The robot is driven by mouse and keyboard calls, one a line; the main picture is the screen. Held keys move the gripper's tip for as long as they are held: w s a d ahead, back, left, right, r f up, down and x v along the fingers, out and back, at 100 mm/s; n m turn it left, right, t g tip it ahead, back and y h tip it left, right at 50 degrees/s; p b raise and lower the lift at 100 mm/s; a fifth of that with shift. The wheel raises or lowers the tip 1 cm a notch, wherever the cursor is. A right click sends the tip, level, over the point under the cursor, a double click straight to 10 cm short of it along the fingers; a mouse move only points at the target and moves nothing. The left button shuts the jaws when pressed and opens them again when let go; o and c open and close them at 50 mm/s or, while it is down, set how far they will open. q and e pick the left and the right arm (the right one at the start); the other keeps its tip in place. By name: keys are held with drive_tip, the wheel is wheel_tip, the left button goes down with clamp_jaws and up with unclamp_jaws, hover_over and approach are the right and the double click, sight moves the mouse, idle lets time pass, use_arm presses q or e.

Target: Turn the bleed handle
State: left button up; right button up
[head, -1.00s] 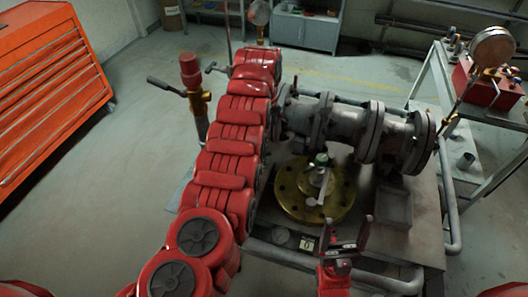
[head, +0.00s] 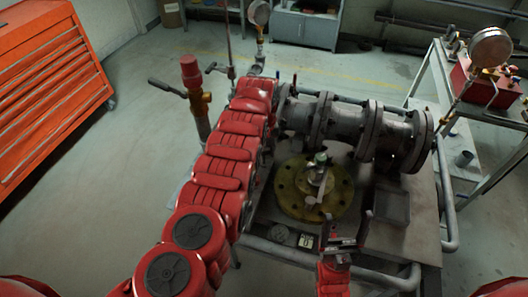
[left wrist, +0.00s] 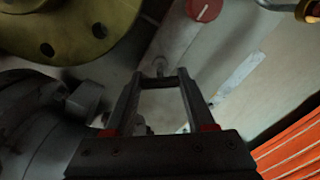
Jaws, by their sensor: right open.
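A small grey lever handle (head: 215,68) stands at the back left beside a thin upright pipe. A black lever (head: 166,86) sticks out from a brass fitting with a red cap (head: 190,68). I cannot tell for sure which is the bleed handle. My left arm reaches toward the pipe's left end and hides its gripper in the head view. In the left wrist view my left gripper (left wrist: 160,80) has its fingers apart, with a dark bar across their tips; whether it is held is unclear. My right gripper (head: 345,232) is open and empty at the bench's front edge.
A grey flanged pipe (head: 345,125) lies across the bench behind a brass flange (head: 287,197). An orange tool cabinet (head: 45,75) stands left. A side table with a red box (head: 485,88) stands right.

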use_arm(q)
clamp_jaws()
drive_tip(key=shift+m, duration=1.5)
drive_tip(key=shift+m+b, duration=0.9)
drive_tip(key=shift+m, duration=1)
drive_tip(key=o, duration=0.6)
unclamp_jaws()
